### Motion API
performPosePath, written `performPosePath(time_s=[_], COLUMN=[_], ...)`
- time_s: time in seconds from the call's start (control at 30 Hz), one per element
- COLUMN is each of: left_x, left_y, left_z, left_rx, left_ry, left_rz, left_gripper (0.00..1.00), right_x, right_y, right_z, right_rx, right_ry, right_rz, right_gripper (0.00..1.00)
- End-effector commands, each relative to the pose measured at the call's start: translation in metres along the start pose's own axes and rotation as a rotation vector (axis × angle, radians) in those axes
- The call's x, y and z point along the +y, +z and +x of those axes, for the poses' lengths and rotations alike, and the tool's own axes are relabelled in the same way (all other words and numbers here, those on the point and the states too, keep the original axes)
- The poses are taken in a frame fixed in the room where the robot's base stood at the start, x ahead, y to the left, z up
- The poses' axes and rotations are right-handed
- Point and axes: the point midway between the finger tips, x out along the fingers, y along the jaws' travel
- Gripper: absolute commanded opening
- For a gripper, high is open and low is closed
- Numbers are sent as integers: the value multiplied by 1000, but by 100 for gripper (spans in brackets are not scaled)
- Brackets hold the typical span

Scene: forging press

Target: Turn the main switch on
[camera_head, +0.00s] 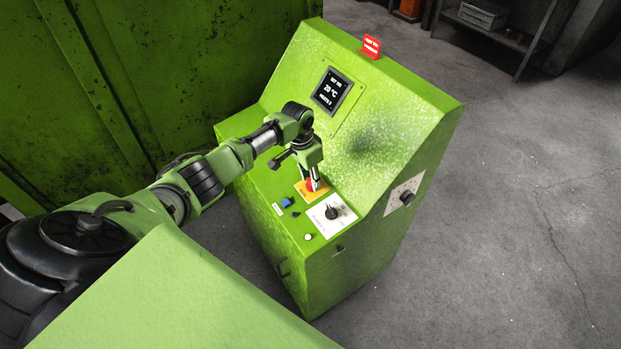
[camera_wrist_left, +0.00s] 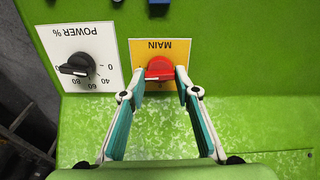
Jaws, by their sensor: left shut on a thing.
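The main switch is a red rotary knob (camera_wrist_left: 159,69) on a yellow plate (camera_wrist_left: 142,50) marked MAIN, seen upside down in the left wrist view. In the head view the yellow plate (camera_head: 299,189) lies on the sloping green console. My left gripper (camera_wrist_left: 159,82) is shut on the red knob, with one fingertip on each side of it. In the head view my left gripper (camera_head: 313,185) points down at the plate and hides part of the knob. My right gripper is not in view.
A black POWER % knob (camera_wrist_left: 76,66) on a white plate sits beside the main switch. A blue button (camera_head: 287,202) and a white button (camera_head: 308,237) are near the console's front edge. A display (camera_head: 331,91) reads 20 °C. A red sign (camera_head: 371,46) stands on top.

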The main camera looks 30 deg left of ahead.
Motion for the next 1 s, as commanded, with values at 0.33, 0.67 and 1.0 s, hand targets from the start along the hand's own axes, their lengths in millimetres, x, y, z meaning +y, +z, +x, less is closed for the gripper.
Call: performPosePath(time_s=[0.33, 0.67, 1.0], left_x=[0, 0, 0], left_y=[0, 0, 0], left_z=[0, 0, 0], left_rx=[1, 1, 1], left_ry=[-1, -1, -1], left_rz=[82, 88, 86], left_gripper=[8, 8, 46], right_x=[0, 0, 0], right_y=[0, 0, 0], right_z=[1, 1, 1], right_rx=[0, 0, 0], right_ry=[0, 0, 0], right_rz=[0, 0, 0], right_gripper=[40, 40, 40])
